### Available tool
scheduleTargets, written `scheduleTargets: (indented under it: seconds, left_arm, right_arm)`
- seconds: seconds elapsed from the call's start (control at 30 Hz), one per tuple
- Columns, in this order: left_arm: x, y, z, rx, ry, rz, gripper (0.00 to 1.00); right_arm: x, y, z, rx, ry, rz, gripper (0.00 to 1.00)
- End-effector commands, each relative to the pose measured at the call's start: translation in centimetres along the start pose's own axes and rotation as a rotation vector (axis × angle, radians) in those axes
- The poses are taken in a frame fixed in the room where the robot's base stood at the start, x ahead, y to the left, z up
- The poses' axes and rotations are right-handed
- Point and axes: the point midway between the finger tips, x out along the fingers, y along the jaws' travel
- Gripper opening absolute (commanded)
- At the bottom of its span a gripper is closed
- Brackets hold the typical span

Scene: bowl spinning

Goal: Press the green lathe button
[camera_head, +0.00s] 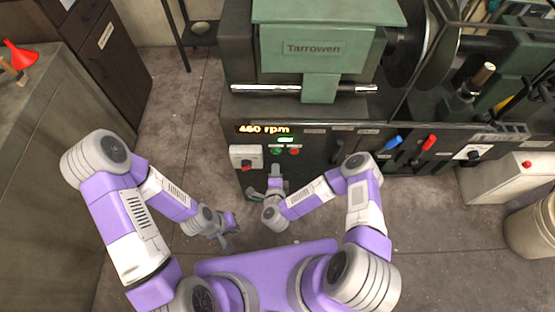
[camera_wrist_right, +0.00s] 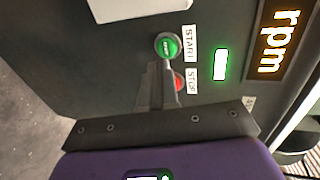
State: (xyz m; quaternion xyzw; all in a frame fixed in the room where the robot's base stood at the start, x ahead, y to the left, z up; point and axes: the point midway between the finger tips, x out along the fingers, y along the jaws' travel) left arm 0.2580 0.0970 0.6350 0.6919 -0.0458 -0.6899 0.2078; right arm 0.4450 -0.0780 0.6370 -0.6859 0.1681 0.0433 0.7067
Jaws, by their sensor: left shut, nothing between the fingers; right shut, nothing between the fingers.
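The green START button (camera_head: 277,151) is on the dark front panel of the lathe (camera_head: 320,142). The red STOP button (camera_head: 294,151) is to its right. In the right wrist view the green button (camera_wrist_right: 168,46) lies right at the tips of my shut right gripper (camera_wrist_right: 160,66); I cannot tell whether they touch. The red button (camera_wrist_right: 180,82) is partly hidden behind the fingers. In the head view my right gripper (camera_head: 276,170) is just below the buttons. My left gripper (camera_head: 227,243) is shut and empty, low over the floor, away from the panel.
The lit display (camera_head: 263,129) reads 460 rpm. A grey switch box (camera_head: 246,156) with a red knob is left of the buttons. A workbench (camera_head: 40,150) stands at left; floor between is clear.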

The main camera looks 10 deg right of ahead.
Motion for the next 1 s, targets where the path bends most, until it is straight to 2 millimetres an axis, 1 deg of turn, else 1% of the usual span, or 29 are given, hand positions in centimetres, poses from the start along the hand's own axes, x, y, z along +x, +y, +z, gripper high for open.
scheduleTargets:
  seconds: [0.03,0.2,0.3,0.4,0.53,1.0]
  left_arm:
    - [-0.7,0.3,0.0,0.000,0.001,0.000,0.00]
    - [-1.8,0.7,0.0,0.000,0.001,0.000,0.00]
    - [-2.8,1.0,0.1,0.000,0.001,0.000,0.00]
    - [-3.4,1.3,0.1,0.000,0.001,0.000,0.00]
    - [-3.7,1.4,0.1,0.000,0.001,0.000,0.00]
    - [-3.7,1.4,0.1,0.000,0.001,0.000,0.00]
  right_arm:
    - [-1.6,-0.2,0.2,0.001,-0.006,0.005,0.00]
    - [-5.7,-0.1,0.2,0.001,-0.006,0.007,0.00]
    - [-6.7,-0.1,0.0,0.002,0.001,0.009,0.00]
    - [-7.4,0.0,0.0,0.001,0.000,0.008,0.00]
    - [-7.9,0.0,0.1,0.000,-0.001,0.006,0.00]
    - [-8.0,0.1,0.1,-0.001,-0.001,0.004,0.00]
